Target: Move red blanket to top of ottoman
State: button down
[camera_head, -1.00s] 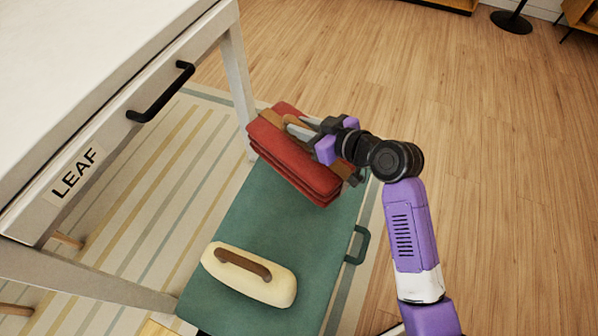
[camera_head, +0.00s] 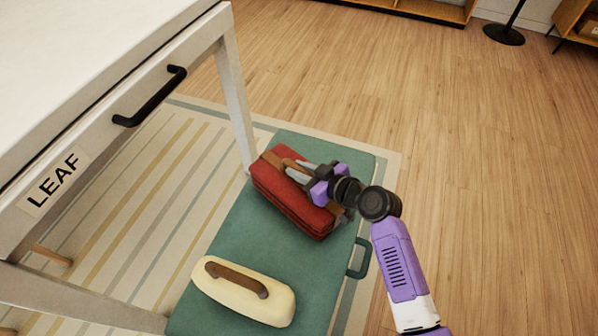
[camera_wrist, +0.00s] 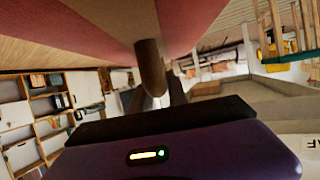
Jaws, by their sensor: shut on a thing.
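The red blanket (camera_head: 285,195) is a folded block with a brown strap handle (camera_head: 274,158) on top. It is over the far part of the teal ottoman (camera_head: 255,245); I cannot tell whether it touches the top. My gripper (camera_head: 299,173) reaches in from the right and is shut on the blanket's handle. In the wrist view, the red blanket (camera_wrist: 75,28) fills the upper part, with the brown handle (camera_wrist: 149,65) at the fingers. The ottoman's top is partly hidden by the blanket and arm.
A cream bundle (camera_head: 222,290) with a brown handle lies on the ottoman's near end. A white table (camera_head: 85,60) with a black drawer handle and a LEAF label stands close on the left. A dark loop (camera_head: 359,262) sticks out from the ottoman's right side.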

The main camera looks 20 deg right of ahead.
jog(key=shift+f, duration=0.2)
jog(key=c, duration=1.3)
grip_release()
jog(key=shift+r, duration=0.15)
jog(key=p+v, duration=0.2)
jog(key=v, duration=1)
jog(key=shift+d, duration=0.1)
